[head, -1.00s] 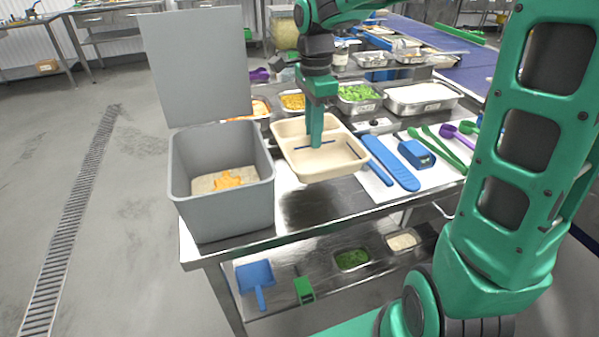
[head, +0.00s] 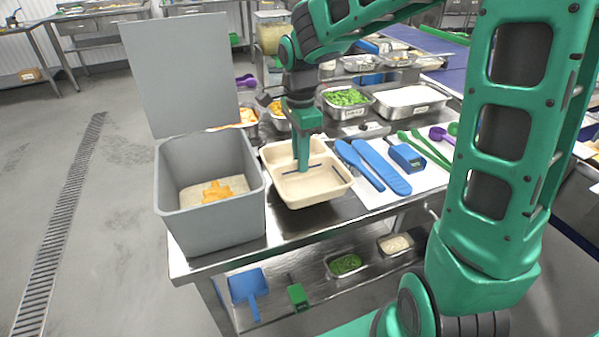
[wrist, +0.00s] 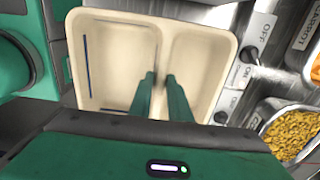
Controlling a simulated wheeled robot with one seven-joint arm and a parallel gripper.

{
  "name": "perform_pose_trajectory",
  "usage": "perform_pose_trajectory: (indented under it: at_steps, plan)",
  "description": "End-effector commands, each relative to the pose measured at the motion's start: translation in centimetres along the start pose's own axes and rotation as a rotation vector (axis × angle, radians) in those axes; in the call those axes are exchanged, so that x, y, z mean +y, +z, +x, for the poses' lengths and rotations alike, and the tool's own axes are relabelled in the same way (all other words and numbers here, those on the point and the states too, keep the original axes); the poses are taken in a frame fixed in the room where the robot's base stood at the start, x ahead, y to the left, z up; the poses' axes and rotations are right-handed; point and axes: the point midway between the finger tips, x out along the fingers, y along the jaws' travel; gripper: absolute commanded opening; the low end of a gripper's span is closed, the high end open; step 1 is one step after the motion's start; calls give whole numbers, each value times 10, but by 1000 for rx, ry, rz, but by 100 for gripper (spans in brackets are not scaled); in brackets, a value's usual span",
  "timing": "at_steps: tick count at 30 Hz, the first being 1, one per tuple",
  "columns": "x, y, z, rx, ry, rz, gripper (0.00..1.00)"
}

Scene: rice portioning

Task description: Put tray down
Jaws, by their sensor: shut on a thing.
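The cream tray (head: 318,191) has compartments with dark blue lines inside and looks empty. It is at the steel table's front, just right of the grey bin. My gripper (head: 303,168) points down over it, shut on the tray, apparently at a divider wall. In the wrist view the tray (wrist: 112,45) fills the upper left, and my gripper's two fingers (wrist: 163,95) straddle a divider. The tray is low over the table or touching it; I cannot tell which. The fingers hide part of the divider.
The open grey bin (head: 212,225) with orange and pale food stands close left of the tray. Blue utensils (head: 382,167) lie on a white mat close right. Containers of food, such as the greens (head: 347,97), stand behind. The steel tabletop (head: 285,228) is bare in front.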

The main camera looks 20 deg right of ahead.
Motion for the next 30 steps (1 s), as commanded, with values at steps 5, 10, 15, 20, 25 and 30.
perform_pose_trajectory:
  at_steps: [5, 10, 15, 20, 25, 30]
  plan:
    - [0, 0, 12, 0, 1, 1, 0]
    - [0, 0, 34, -1, 2, 1, 0]
    - [-1, 0, 42, 0, -2, 1, 0]
    - [-1, 0, 42, 0, -1, 1, 29]
    - [-1, 0, 42, 0, -1, 1, 36]
    - [-1, -1, 41, 0, -2, 2, 36]
